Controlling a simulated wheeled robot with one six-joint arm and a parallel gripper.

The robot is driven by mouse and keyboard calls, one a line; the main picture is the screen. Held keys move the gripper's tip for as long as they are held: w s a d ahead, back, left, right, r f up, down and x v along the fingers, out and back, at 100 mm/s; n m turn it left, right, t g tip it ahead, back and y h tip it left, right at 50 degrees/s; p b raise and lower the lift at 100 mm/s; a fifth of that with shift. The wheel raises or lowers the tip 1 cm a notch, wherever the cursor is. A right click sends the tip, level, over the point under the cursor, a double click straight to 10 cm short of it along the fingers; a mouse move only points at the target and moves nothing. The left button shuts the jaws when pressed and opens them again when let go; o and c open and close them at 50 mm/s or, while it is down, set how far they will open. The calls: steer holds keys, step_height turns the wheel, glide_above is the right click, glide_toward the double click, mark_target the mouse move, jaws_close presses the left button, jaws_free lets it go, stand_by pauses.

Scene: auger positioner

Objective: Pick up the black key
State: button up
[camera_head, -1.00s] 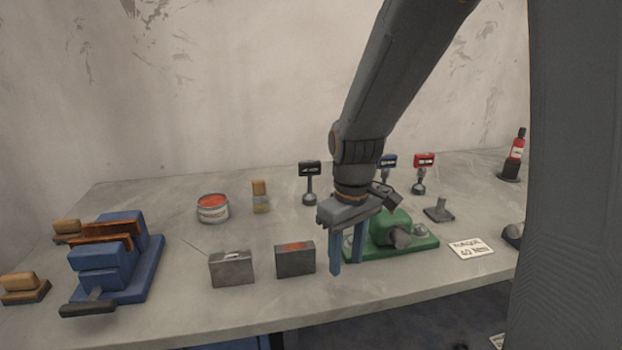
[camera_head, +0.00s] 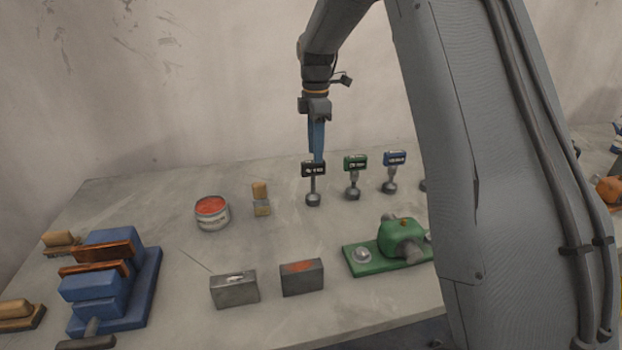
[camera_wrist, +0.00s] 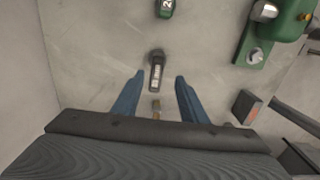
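The black key (camera_head: 313,170) stands upright on the table, with a black tag on top and a round grey base. My gripper (camera_head: 317,156) points down at it from above, its blue fingers at about the height of the tag. In the wrist view, my gripper (camera_wrist: 159,76) is open, with its two blue fingers apart. The black key (camera_wrist: 157,70) shows between the fingertips with a gap on both sides. I see no contact with it.
A green key (camera_head: 355,163) and a blue key (camera_head: 395,158) stand to the right. A wooden-topped block (camera_head: 261,198) and a red-topped can (camera_head: 212,212) stand to the left. Two grey boxes and a green pump-like unit (camera_head: 400,236) are nearer.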

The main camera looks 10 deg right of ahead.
mark_target(313, 175)
steer(key=shift+w+f+b, duration=0.1)
steer(key=shift+f+b, duration=0.6)
steer(key=shift+f, duration=0.25)
steer(key=shift+w+f+b, duration=0.4)
steer(key=shift+f+b, duration=0.25)
steer(key=shift+f, duration=0.05)
steer(key=shift+w+f+b, duration=0.15)
steer(key=shift+f+b, duration=0.5)
steer(key=shift+f, duration=0.1)
steer(key=shift+s+a+f+p, duration=0.15)
steer(key=shift+f+p, duration=0.6)
steer(key=shift+f, duration=1.2)
steer(key=shift+s+a+f+p, duration=0.15)
steer(key=shift+f+p, duration=0.6)
steer(key=shift+f, duration=1.15)
steer(key=shift+c, duration=0.3)
jaws_close()
